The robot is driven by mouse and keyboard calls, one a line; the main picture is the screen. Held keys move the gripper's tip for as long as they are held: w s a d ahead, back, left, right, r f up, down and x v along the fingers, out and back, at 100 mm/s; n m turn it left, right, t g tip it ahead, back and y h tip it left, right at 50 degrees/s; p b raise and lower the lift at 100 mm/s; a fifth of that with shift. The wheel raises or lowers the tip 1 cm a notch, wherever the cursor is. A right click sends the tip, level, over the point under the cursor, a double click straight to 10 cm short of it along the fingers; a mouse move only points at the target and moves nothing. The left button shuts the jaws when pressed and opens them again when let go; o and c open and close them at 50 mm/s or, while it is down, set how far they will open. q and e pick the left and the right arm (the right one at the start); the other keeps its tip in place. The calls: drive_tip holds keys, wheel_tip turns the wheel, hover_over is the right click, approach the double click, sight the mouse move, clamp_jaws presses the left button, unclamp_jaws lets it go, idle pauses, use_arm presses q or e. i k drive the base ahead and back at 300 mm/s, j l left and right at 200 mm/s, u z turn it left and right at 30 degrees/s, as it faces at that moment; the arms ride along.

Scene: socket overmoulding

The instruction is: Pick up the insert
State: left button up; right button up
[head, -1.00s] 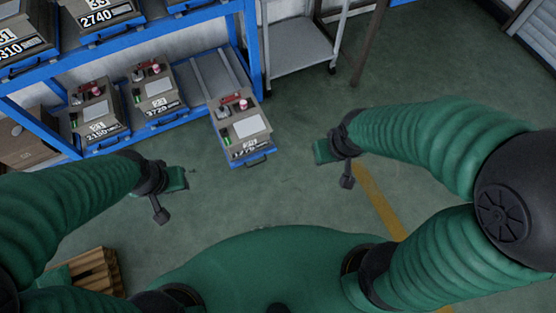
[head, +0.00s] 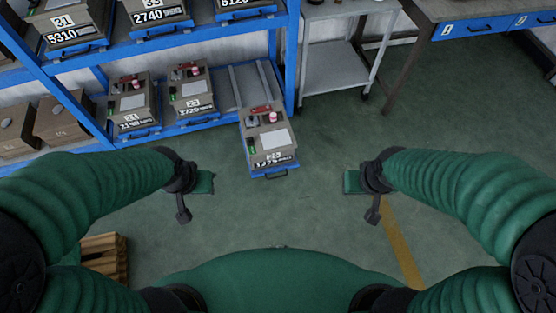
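The insert is most likely the grey-brown box (head: 272,154) on a pulled-out blue tray (head: 274,174) at the rack's lower level. It has a pale square panel and small red, pink and green parts on top. My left gripper (head: 204,183) is to the left of the box and nearer to me, apart from it. My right gripper (head: 352,182) is to the right of the box, also apart from it. Both are small and dark here, and I cannot tell whether their fingers are open. Nothing shows held in either one.
Two similar boxes stand on the same level, one at the left (head: 134,103) and one closer (head: 190,90). The blue rack (head: 292,50) rises behind. A grey trolley (head: 335,75) and a workbench (head: 450,30) are at back right. A wooden pallet (head: 103,258) lies lower left.

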sight(252, 122)
drive_tip(key=i+j+u, duration=0.2)
drive_tip(key=i+j, duration=0.55)
drive_tip(key=i+j+u, duration=0.15)
drive_tip(key=i+j, duration=0.55)
drive_tip(key=i, duration=0.1)
